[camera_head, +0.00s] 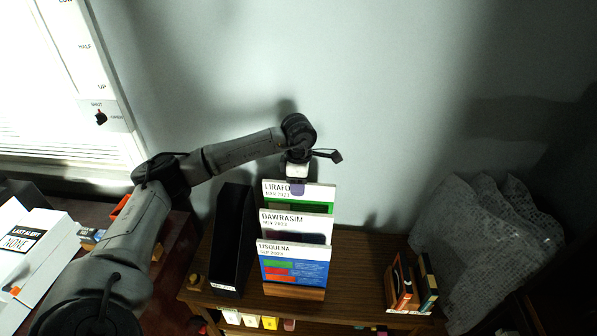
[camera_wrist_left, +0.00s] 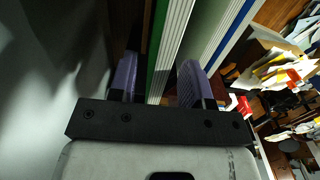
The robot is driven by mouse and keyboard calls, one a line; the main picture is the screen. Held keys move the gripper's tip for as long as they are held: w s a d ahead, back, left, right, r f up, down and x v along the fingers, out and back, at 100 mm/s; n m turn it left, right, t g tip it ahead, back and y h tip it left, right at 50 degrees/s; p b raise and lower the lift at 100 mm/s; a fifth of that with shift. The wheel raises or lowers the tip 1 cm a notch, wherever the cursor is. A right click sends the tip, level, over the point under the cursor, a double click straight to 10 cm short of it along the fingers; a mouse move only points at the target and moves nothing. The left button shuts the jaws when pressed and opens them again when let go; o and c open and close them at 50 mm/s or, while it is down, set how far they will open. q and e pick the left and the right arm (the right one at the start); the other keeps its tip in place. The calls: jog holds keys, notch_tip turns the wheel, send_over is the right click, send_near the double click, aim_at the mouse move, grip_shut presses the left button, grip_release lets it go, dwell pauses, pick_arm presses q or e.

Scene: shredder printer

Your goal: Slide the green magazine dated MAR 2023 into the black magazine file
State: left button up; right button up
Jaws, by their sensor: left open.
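The green magazine (camera_head: 318,207), dated MAR 2023, stands upright at the back of a stepped row of three magazines. My left gripper (camera_head: 297,187) is above and at its top edge. In the left wrist view the open fingers (camera_wrist_left: 157,82) straddle a green-edged magazine with white pages (camera_wrist_left: 172,45), one finger on each side; contact cannot be told. The black magazine file (camera_head: 232,240) stands upright just left of the row, its inside dark. My right gripper is not in view.
A wooden stand (camera_head: 294,291) holds the row, with the NOV magazine (camera_head: 296,228) and blue SEP magazine (camera_head: 293,265) in front. Books (camera_head: 408,285) and a bubble-wrapped object (camera_head: 485,245) are at right. Bare wooden top (camera_head: 365,265) lies between. The wall is close behind.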

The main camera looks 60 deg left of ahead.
pick_arm(q)
notch_tip(320, 180, down, 3)
jog(key=shift+r, duration=0.2)
grip_shut()
dwell(0.6)
jog(key=shift+r, duration=0.25)
jog(key=shift+r+p, duration=0.8)
